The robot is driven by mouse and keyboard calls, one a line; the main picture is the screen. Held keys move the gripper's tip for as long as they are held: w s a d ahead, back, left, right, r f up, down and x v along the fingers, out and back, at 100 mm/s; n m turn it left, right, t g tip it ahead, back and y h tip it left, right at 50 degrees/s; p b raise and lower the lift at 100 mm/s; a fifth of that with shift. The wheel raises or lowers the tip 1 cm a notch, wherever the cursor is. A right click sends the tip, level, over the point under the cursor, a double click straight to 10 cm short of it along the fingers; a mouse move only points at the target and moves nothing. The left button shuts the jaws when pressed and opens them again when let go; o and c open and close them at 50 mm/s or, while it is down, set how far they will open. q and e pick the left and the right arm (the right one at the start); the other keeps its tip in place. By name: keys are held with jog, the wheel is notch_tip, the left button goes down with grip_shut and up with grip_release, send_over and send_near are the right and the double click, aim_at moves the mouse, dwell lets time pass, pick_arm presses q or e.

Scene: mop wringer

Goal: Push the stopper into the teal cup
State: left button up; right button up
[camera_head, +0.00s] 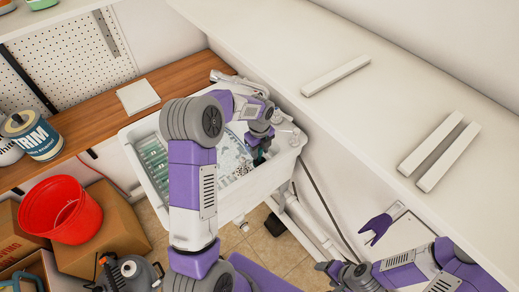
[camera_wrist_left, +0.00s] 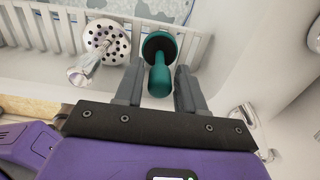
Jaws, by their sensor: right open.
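A teal piece (camera_wrist_left: 159,65) with a handle and a dark round face shows in the left wrist view. I cannot tell whether it is the stopper or the cup. No separate second teal part can be made out. My right gripper (camera_head: 325,268) is open and empty at the lower right, away from the basin.
The white basin (camera_head: 235,207) holds greenish items (camera_head: 153,160) at its left. A wooden counter (camera_head: 100,115) and red bucket (camera_head: 61,209) are left; a white shelf (camera_head: 400,100) overhangs the right.

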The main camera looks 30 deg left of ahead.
pick_arm(q)
jog(key=shift+o, duration=1.1)
notch_tip(320, 180, up, 8)
jog(key=shift+f, duration=0.2)
